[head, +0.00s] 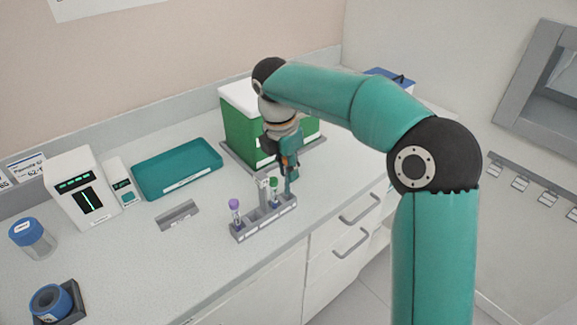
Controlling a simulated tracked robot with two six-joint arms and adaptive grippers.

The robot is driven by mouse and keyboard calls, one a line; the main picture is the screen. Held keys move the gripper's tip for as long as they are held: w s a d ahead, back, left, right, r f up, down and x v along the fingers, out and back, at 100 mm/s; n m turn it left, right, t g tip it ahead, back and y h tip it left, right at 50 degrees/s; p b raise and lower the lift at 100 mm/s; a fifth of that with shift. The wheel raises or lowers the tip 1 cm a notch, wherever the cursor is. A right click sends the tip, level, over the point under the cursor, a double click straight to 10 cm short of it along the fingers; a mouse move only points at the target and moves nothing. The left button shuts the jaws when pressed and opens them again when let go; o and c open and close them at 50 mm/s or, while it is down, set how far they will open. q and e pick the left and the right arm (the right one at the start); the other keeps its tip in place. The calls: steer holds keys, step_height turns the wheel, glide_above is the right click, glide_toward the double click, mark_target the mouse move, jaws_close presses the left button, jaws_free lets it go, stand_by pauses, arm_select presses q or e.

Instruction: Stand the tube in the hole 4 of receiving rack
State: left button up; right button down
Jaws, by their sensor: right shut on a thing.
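The grey receiving rack (264,222) stands near the front edge of the counter, with a row of holes along it. A purple-capped tube (235,212) stands upright at its left end. A green-capped tube (273,191) is upright over the right half of the rack, right beside my gripper's fingers. My right gripper (289,186) points down over the right end of the rack and is shut on a tube. The fingers hide most of what they hold, and I cannot tell how deep it sits in a hole. My left gripper is out of view.
A green box with a white lid (238,122) stands behind the rack. A teal tray (178,168), a small grey block (178,215), a white device (84,190) and blue-capped containers (33,238) are to the left. The counter in front of the block is clear.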

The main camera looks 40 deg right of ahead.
steer(key=shift+f, duration=0.2)
steer(key=shift+f, duration=0.35)
steer(key=shift+f+b, duration=0.3)
stand_by(0.5)
steer(key=shift+f, duration=0.4)
steer(key=c, duration=1.1)
jaws_free()
steer(key=shift+r, duration=0.1)
